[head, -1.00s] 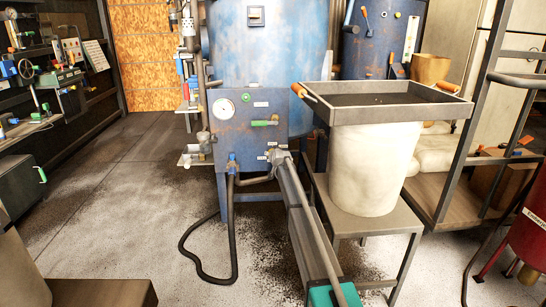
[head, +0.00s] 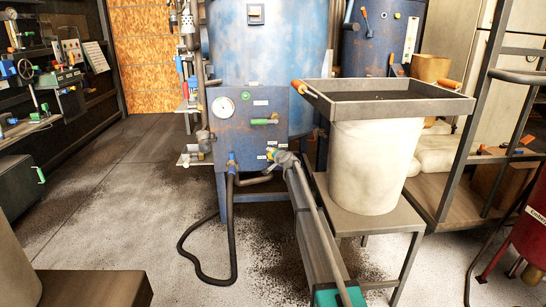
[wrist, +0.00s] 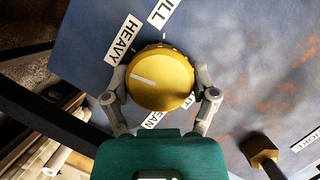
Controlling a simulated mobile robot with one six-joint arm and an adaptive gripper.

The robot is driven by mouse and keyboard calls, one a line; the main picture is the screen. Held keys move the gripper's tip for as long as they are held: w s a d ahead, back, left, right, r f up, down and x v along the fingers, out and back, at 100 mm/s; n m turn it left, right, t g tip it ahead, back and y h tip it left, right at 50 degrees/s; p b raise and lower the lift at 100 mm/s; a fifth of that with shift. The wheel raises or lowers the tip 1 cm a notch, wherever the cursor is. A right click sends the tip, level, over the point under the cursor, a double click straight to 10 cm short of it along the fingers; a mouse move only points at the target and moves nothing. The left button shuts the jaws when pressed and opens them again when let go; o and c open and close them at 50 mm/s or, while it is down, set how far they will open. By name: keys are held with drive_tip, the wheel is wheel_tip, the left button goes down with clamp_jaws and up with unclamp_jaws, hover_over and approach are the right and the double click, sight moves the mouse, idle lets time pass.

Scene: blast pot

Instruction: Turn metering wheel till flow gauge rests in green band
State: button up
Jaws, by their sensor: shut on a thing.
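The metering wheel is a yellow knob (wrist: 160,78) with a white pointer line, on a blue panel (wrist: 245,50). In the wrist view the line points left and slightly up, below the label "HEAVY" (wrist: 123,40). My gripper (wrist: 160,95) is shut on the wheel, a finger at each side. In the head view my gripper (head: 284,158) is at the lower right of the blue panel and mostly hides the wheel. The round white gauge (head: 223,107) is at the panel's upper left. Its needle and bands are too small to read.
A green-handled valve (head: 264,122) is above my gripper. A black hose (head: 234,240) loops to the floor at left. A sieve tray (head: 390,113) sits on a white bucket (head: 372,165) on a stand close to the right of my arm.

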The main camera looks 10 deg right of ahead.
idle(0.4)
drive_tip(key=o, duration=1)
drive_tip(key=shift+n, duration=0.3)
drive_tip(key=shift+n+g+h+p, duration=0.3)
drive_tip(key=shift+n+h+p, duration=0.7)
drive_tip(key=shift+n, duration=0.3)
drive_tip(key=shift+a+n+h+p, duration=0.1)
drive_tip(key=shift+n+h+p, duration=0.3)
drive_tip(key=shift+n+h, duration=1.1)
drive_tip(key=d+r+p+v, duration=0.1)
drive_tip(key=p+v, duration=0.5)
drive_tip(key=v, duration=0.8)
drive_tip(key=shift+s+d+f+n+g+b, duration=0.1)
drive_tip(key=shift+s+d+f+g, duration=0.8)
drive_tip(key=shift+s, duration=2.65)
drive_tip(key=shift+s+d+f+n+g+b, duration=0.1)
drive_tip(key=shift+s+f+g, duration=1.5)
drive_tip(key=shift+s, duration=1.95)
drive_tip(key=shift+s+d+f+n+g+b, duration=0.1)
drive_tip(key=shift+s+d+f+g, duration=0.8)
drive_tip(key=shift+s, duration=2.7)
